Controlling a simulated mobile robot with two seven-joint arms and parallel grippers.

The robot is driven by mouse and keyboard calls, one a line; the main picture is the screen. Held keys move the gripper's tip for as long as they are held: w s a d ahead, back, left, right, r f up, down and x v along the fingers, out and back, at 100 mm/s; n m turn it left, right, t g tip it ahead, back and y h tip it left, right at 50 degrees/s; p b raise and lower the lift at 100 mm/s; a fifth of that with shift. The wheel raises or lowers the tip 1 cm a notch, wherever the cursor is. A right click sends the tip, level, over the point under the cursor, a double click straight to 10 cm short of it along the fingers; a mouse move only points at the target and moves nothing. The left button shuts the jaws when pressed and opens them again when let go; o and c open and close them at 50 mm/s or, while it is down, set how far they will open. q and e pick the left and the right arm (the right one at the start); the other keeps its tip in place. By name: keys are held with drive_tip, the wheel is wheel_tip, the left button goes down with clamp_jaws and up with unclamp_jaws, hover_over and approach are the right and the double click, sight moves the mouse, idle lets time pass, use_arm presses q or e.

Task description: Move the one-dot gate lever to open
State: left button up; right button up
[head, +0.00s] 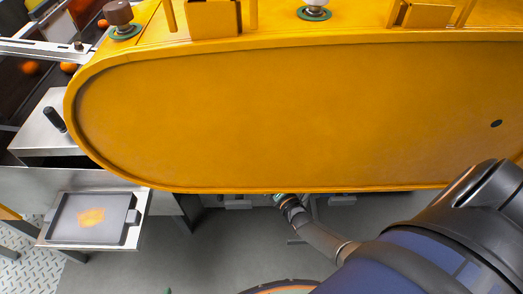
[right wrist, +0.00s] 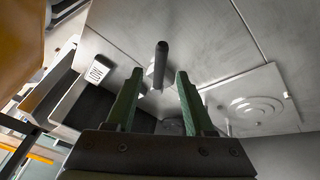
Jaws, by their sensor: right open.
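In the right wrist view a lever with a dark rounded grip (right wrist: 160,62) stands out from a grey metal panel. It shows just beyond and between my right gripper's fingertips (right wrist: 156,76). The green fingers are apart, with nothing visibly held between them. I cannot make out a dot mark on this lever or which position it is in. In the head view my right arm reaches under the yellow housing (head: 280,120), and the gripper's fingers are hidden there. My left gripper is in neither view.
A pale label plate (right wrist: 97,71) sits left of the lever, and a panel with raised rings (right wrist: 256,104) sits to the right. In the head view a black handle (head: 54,120) stands on a metal box at left, above a grey tray (head: 68,236).

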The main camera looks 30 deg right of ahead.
drive_tip(key=s, duration=0.3)
drive_tip(key=s+p, duration=0.1)
drive_tip(key=s, duration=0.1)
drive_tip(key=shift+s+a+r, duration=0.25)
drive_tip(key=shift+s+a, duration=0.1)
